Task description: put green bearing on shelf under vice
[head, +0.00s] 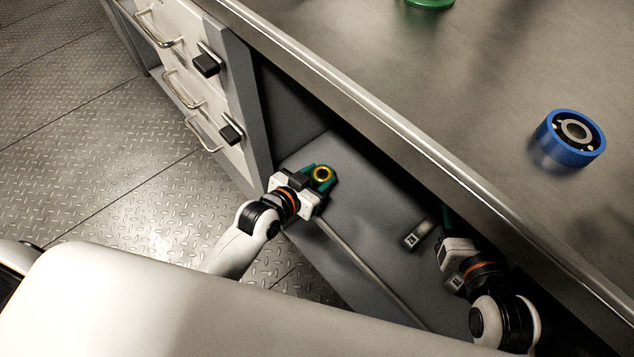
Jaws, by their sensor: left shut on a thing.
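My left gripper (318,180) is shut on the green bearing (322,174), which shows a gold ring around a dark centre. It holds the bearing over the left part of the grey shelf (350,222) under the workbench. I cannot tell whether the bearing touches the shelf. My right gripper (447,222) is at the shelf's right part, partly hidden by the bench edge; its jaws cannot be made out. No vice can be recognised in this view.
A blue bearing (570,138) sits on the workbench top (480,80). A green round thing (430,3) is cut off at the top edge. A small grey block (418,235) is near my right gripper. Drawers with handles (190,75) stand left. The shelf's middle looks clear.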

